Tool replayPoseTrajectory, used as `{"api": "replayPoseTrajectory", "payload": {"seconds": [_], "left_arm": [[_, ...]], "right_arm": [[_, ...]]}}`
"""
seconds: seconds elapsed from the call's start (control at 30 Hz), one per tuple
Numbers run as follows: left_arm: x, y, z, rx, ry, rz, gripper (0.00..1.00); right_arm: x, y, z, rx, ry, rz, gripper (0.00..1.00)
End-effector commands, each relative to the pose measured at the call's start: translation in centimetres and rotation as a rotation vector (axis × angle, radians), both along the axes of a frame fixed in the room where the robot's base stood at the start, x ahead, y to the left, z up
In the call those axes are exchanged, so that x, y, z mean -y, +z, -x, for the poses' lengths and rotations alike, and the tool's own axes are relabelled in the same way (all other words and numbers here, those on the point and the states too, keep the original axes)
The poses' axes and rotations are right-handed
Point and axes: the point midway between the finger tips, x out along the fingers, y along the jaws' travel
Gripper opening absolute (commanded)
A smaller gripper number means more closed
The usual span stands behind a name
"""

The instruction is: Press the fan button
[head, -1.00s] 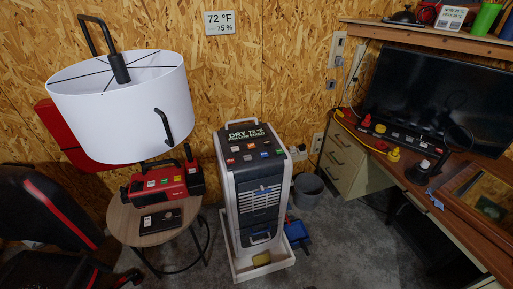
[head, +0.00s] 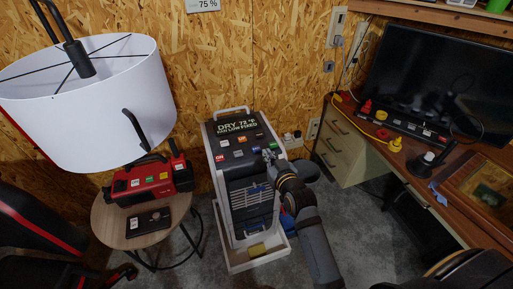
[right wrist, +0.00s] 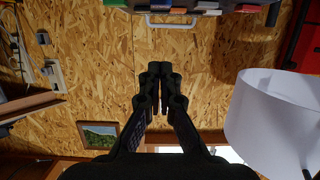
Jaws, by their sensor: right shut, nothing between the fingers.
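The tall grey-and-white climate unit (head: 232,185) stands in the middle of the head view. Its top panel has a display (head: 236,127) reading "DRY 72 °F FAN LOW FIXED" and several coloured buttons (head: 240,146) in rows below it. The button labels are too small to tell which is the fan button. My right gripper (head: 269,155) is at the panel's front right edge, close to the buttons; I cannot tell if it touches. In the right wrist view its fingers (right wrist: 160,72) are together and empty, with the button edge (right wrist: 205,8) at the top. My left gripper is out of view.
A round side table (head: 112,232) holds a red device (head: 150,180) and a black pad (head: 148,222). A large white lamp shade (head: 90,105) is at the left. A desk (head: 425,190) with a monitor (head: 432,85) stands at the right. The unit's carrying handle (head: 231,110) rises behind the display.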

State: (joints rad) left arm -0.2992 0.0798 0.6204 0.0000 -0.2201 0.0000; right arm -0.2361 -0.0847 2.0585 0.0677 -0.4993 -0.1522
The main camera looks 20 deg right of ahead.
Motion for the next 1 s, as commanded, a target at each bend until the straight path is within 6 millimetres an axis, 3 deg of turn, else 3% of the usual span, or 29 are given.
{"api": "replayPoseTrajectory", "payload": {"seconds": [0.27, 0.7, 0.8, 1.0], "left_arm": [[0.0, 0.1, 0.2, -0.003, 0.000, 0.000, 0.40], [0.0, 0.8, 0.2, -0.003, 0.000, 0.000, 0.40], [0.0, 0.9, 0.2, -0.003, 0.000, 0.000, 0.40], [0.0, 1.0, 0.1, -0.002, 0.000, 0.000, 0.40]], "right_arm": [[0.0, -0.2, -1.0, 0.001, 0.000, 0.001, 0.00], [-0.3, -2.3, -9.7, 0.000, 0.000, 0.002, 0.00], [-0.3, -4.2, -9.7, -0.006, 0.000, 0.001, 0.00], [-0.3, -6.2, -9.7, -0.002, 0.000, 0.000, 0.00]]}}
